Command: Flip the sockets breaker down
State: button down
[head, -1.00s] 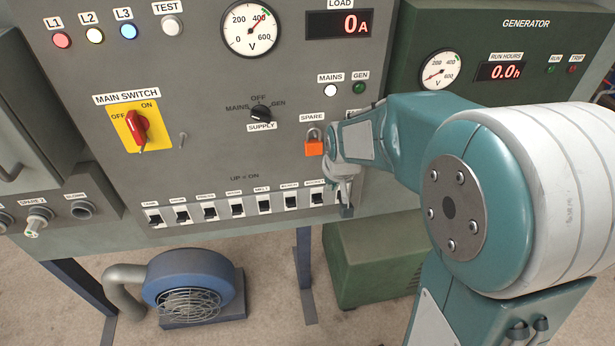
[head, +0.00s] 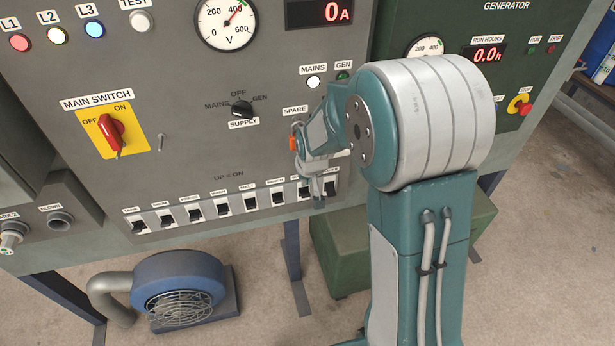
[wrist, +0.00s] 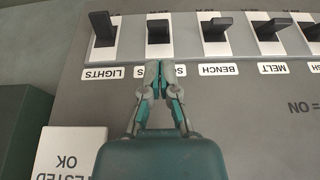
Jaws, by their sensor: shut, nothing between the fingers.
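The sockets breaker (wrist: 159,31) is a black lever in a white housing between the lights breaker (wrist: 104,29) and the bench breaker (wrist: 218,28). The wrist view is upside down relative to the labels. My gripper (wrist: 158,68) is shut and empty, its tips over the partly covered sockets label, at the label-side edge of the housing. I cannot tell if they touch the panel. In the head view my gripper (head: 319,198) hangs at the right end of the breaker row and partly hides the sockets breaker. The lever's up or down position is unclear.
The melt breaker (wrist: 272,29) and other breakers continue along the row. An orange padlock (head: 293,142) hangs above, close to my wrist. The red main switch (head: 112,133) is far left. A blue blower (head: 186,287) and a green box (head: 345,262) stand below the panel.

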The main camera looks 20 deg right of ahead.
aim_at(305, 192)
jog(key=x, duration=0.5)
jog(key=shift+w+d+f, duration=0.1)
jog(key=shift+d+f, duration=0.05)
jog(key=shift+f, duration=0.25)
